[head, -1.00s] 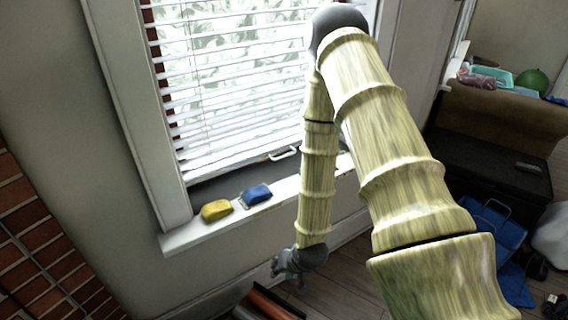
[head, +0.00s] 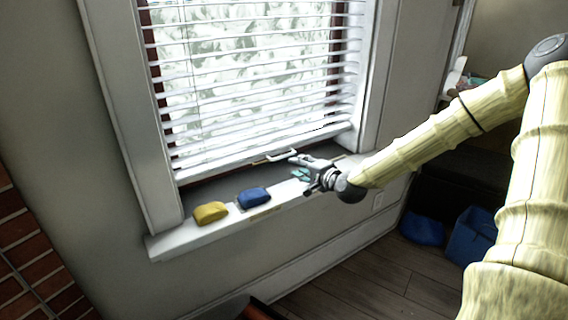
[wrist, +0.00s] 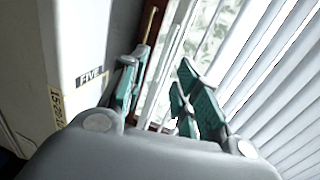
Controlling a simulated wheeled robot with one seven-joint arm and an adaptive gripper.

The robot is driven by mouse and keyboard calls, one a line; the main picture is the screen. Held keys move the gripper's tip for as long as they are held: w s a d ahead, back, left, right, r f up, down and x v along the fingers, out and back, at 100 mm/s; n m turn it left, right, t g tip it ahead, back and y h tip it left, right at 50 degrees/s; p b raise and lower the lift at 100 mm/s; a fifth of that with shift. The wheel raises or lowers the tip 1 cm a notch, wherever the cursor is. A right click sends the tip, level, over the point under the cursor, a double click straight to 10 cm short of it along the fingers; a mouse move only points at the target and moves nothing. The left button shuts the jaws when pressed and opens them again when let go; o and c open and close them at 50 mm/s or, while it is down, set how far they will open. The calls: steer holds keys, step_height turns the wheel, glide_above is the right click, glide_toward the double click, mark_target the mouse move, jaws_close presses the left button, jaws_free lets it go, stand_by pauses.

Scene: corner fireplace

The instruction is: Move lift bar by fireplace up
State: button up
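The lift bar (head: 282,155) is a small white handle low on the window, just below the blinds in the head view. My gripper (head: 297,165) is just to its right, over the windowsill, with its fingers pointing left.
White blinds (head: 250,85) hang over the window just above the bar. A yellow block (head: 210,212) and a blue block (head: 254,197) lie on the white sill (head: 175,241). Brickwork (head: 25,250) is at the lower left. Blue bins (head: 478,235) stand on the floor at right.

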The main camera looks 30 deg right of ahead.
mark_target(284, 156)
steer(key=shift+d+r+b+x, duration=0.1)
steer(key=shift+b+x, duration=0.1)
steer(key=shift+x, duration=1.6)
steer(key=shift+d+r+b+x, duration=0.15)
steer(key=shift+b+x, duration=0.1)
steer(key=shift+x, duration=1.55)
steer(key=shift+d+r+b+x, duration=0.1)
steer(key=shift+b+x, duration=0.1)
steer(key=shift+x, duration=1.6)
steer(key=shift+w, duration=0.1)
jaws_close()
